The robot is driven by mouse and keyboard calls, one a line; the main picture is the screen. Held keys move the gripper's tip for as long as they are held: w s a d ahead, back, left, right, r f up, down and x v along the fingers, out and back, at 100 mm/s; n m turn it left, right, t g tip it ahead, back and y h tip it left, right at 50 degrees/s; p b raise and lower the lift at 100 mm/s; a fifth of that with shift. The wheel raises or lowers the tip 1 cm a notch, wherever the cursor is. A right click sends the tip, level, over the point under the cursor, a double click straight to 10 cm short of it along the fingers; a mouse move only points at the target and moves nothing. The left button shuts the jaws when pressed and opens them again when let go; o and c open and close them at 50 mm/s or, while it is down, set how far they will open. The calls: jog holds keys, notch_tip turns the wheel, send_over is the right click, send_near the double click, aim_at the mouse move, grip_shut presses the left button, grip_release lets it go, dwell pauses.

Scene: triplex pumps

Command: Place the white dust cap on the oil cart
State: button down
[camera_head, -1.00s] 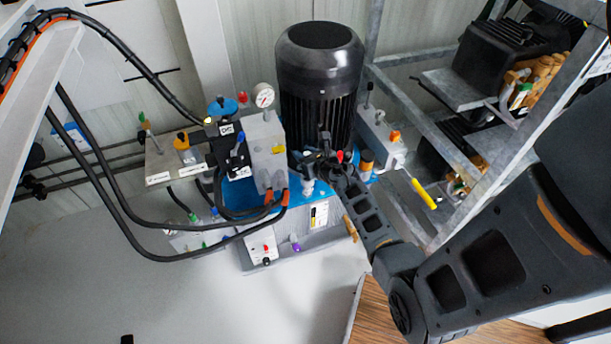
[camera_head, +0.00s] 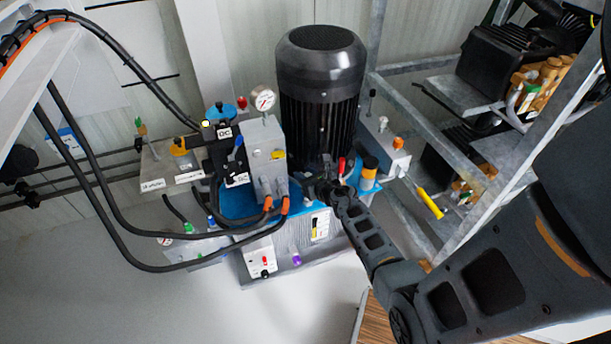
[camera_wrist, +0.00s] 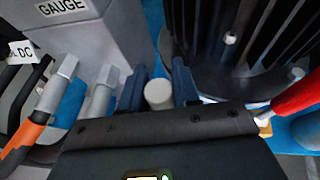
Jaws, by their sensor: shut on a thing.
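The white dust cap (camera_wrist: 159,94) shows as a pale round end between my two blue-grey fingers in the wrist view. My gripper (camera_wrist: 157,88) is shut on it. In the head view my gripper (camera_head: 318,186) is just in front of the base of the black motor, over the blue top of the pump unit (camera_head: 236,203). The cap cannot be made out there, and whether it touches anything below is hidden. No label marks the oil cart, so I cannot tell which thing it is.
The black motor (camera_head: 320,95) stands close behind my gripper. A grey gauge block (camera_head: 263,150) with hose fittings is close on the left. A red handle (camera_wrist: 298,95) is close on the right. Black hoses (camera_head: 165,258) loop at left; a metal frame (camera_head: 520,160) stands at right.

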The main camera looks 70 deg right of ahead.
jog(key=c, duration=0.8)
grip_release()
jog(key=shift+f, duration=0.1)
